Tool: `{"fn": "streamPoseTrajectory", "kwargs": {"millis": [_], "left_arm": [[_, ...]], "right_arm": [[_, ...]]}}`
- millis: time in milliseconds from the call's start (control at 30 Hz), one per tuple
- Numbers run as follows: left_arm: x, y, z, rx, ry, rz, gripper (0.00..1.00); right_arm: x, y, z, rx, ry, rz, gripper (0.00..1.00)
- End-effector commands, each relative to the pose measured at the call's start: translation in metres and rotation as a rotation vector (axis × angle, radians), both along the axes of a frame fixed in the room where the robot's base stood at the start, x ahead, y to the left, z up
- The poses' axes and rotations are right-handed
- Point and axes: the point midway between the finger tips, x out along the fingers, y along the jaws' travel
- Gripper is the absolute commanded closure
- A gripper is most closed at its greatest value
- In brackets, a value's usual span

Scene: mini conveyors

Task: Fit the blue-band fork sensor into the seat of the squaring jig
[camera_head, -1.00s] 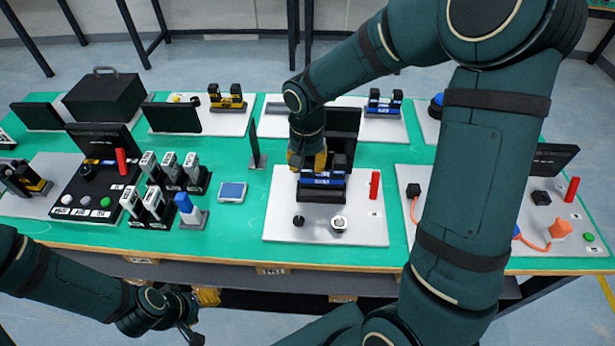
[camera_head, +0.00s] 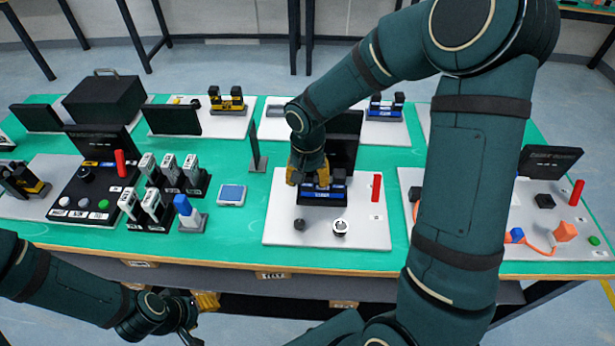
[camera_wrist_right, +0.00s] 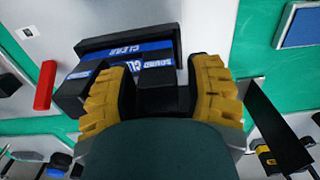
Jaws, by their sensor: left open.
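The black blue-band fork sensor (camera_head: 339,182) is at the squaring jig (camera_head: 321,198) on the white middle plate. My right gripper (camera_head: 308,178) points down with its yellow fingers around part of the sensor. In the right wrist view, the fingers (camera_wrist_right: 160,95) flank a dark block of the fork sensor (camera_wrist_right: 157,82), and the jig's blue-labelled edge (camera_wrist_right: 140,50) lies just beyond it. The sensor is low at the jig; whether it is fully seated is hidden by the fingers. My left gripper (camera_head: 192,318) is open and empty in front of the table edge.
A red post (camera_head: 376,187), a black knob (camera_head: 300,224) and a round light-topped part (camera_head: 340,227) stand on the same plate (camera_head: 280,205). A dark screen (camera_head: 344,150) rises behind the jig. Another blue-banded fork (camera_head: 385,107) stands back right.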

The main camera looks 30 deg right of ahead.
Motion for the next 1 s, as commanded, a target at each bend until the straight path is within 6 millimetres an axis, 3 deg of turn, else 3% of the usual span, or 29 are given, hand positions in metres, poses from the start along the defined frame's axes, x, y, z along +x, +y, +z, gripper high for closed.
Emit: {"fn": "streamPoseTrajectory", "kwargs": {"millis": [267,700,1000], "left_arm": [[-0.001,0.000,0.005,0.000,0.001,0.000,0.53],[-0.005,-0.001,0.025,-0.003,0.011,-0.002,0.53],[-0.006,-0.001,0.031,-0.003,0.014,-0.004,0.53]], "right_arm": [[0.000,0.000,0.006,-0.001,-0.001,0.000,0.49],[0.001,0.000,0.090,0.000,-0.004,0.000,0.49],[0.000,0.000,0.121,0.000,-0.001,0.000,0.49]]}}
